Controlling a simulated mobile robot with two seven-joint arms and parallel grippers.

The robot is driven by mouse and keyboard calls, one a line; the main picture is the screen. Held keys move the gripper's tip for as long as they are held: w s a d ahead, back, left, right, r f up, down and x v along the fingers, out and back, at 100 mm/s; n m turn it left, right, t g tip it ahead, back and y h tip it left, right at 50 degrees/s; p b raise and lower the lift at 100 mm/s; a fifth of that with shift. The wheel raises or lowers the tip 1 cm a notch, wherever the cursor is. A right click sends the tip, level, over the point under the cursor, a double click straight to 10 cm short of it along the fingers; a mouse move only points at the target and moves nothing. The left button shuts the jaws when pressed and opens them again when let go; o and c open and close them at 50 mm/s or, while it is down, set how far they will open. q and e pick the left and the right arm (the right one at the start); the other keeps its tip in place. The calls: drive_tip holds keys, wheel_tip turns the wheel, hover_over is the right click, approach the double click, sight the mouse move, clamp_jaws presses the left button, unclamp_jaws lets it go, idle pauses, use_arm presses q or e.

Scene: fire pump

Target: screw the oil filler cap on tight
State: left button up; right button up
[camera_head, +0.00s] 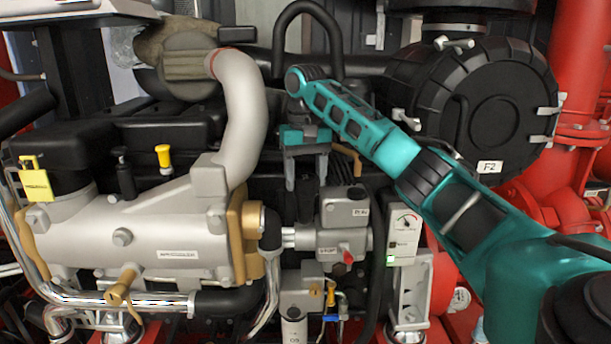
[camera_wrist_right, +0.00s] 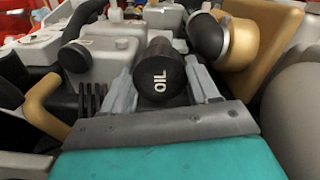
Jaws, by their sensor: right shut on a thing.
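The black oil filler cap (camera_wrist_right: 160,75), marked OIL in white, sits between the two grey fingers of my right gripper in the right wrist view. The fingers lie along both sides of it, and the gripper is shut on it. In the head view my right gripper (camera_head: 306,172) points down at the middle of the engine, its teal arm coming in from the right. The cap is not clearly visible there. The filler opening is hidden, so I cannot tell how the cap sits on it. My left gripper is not in view.
A curved grey pipe (camera_head: 243,115) stands left of the gripper. A grey valve box (camera_head: 343,208) with a red knob is below right, beside a gauge box (camera_head: 404,236). A large black air filter housing (camera_head: 490,100) is at the upper right. A yellow-handled dipstick (camera_head: 164,158) stands left.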

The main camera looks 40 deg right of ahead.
drive_tip(key=m, duration=0.2)
drive_tip(key=shift+r+m, duration=0.1)
drive_tip(key=shift+m, duration=0.3)
drive_tip(key=m, duration=0.3)
drive_tip(key=o, duration=1.5)
drive_tip(key=shift+c, duration=0.2)
drive_tip(key=shift+o, duration=0.4)
